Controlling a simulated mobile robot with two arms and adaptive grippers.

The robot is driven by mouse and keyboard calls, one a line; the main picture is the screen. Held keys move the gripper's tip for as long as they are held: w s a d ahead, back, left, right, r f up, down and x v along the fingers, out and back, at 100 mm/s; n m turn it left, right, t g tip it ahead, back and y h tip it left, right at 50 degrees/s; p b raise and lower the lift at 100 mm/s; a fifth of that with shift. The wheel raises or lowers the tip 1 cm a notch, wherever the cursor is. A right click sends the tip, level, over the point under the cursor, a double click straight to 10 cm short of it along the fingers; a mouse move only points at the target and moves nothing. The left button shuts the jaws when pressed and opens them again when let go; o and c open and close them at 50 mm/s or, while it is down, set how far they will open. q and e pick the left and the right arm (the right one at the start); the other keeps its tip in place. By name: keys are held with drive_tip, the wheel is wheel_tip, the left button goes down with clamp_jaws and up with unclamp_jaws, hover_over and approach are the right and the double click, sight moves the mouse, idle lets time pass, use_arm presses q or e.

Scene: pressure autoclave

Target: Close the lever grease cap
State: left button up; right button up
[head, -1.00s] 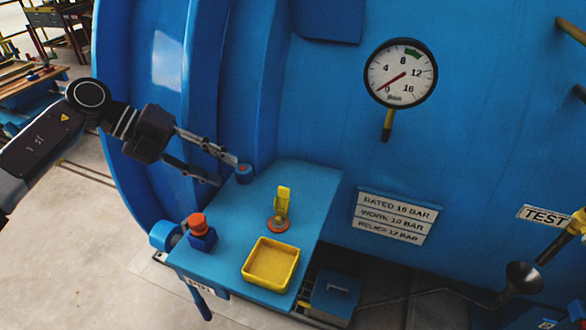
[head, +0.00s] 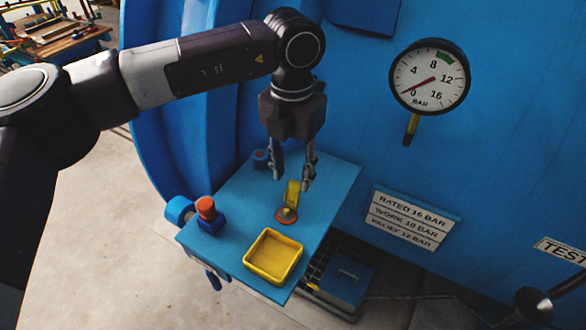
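The lever grease cap (head: 290,197) is a small yellow lever standing up from an orange-red round base on the blue shelf. Its lever looks raised. My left gripper (head: 291,178) points down just above and around the lever's upper end, with its two fingers apart, one to each side in the picture. I cannot tell whether a finger touches the lever. My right gripper is not in view.
A yellow square tray (head: 272,281) sits at the shelf's front edge. A blue fitting with an orange-red cap (head: 206,208) is at the left edge, and a small blue knob (head: 261,159) is behind. A pressure gauge (head: 430,77) and a rating plate (head: 411,217) are on the blue vessel wall.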

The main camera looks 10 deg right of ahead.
sight(293, 193)
use_arm(q)
drive_tip(key=shift+w+d+f, duration=0.1)
drive_tip(key=shift+d+f, duration=0.4)
drive_tip(key=shift+f, duration=0.4)
drive_tip(key=shift+a, duration=0.35)
drive_tip(key=shift+c, duration=0.9)
clamp_jaws()
drive_tip(key=shift+f+b, duration=0.1)
drive_tip(key=shift+b, duration=0.5)
drive_tip(key=s+t+h+b, duration=0.1)
drive_tip(key=t+b, duration=0.1)
drive_tip(key=b, duration=0.6)
drive_tip(key=s+a+t+h+b, duration=0.1)
drive_tip(key=b, duration=0.7)
drive_tip(key=s+a+t+h+b, duration=0.1)
drive_tip(key=t+h+b, duration=0.1)
drive_tip(key=b, duration=0.6)
drive_tip(key=shift+t, duration=0.3)
drive_tip(key=shift+s+b, duration=0.15)
drive_tip(key=shift+b, duration=0.55)
drive_tip(key=shift+a+r, duration=0.1)
drive_tip(key=shift+r, duration=0.1)
